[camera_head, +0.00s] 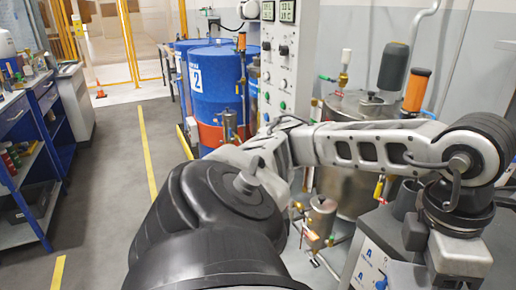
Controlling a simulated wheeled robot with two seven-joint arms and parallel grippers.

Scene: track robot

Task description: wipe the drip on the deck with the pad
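I cannot make out a drip or a pad in this view. A large black and grey arm joint of mine fills the lower middle. A grey arm link of mine runs across to a dark joint at the right, where a grey block hangs below it. No fingertips of either gripper show. A pale grey surface with blue markings (371,262) lies at the lower right, partly hidden under my arm; I cannot tell if it is the deck.
Blue drums (216,84) stand behind, beside a control panel (287,60). A steel tank (345,190) with valves and a small metal canister (322,215) are close behind and below my arm. A blue shelf unit (38,205) stands left. The grey floor (105,190) between is clear.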

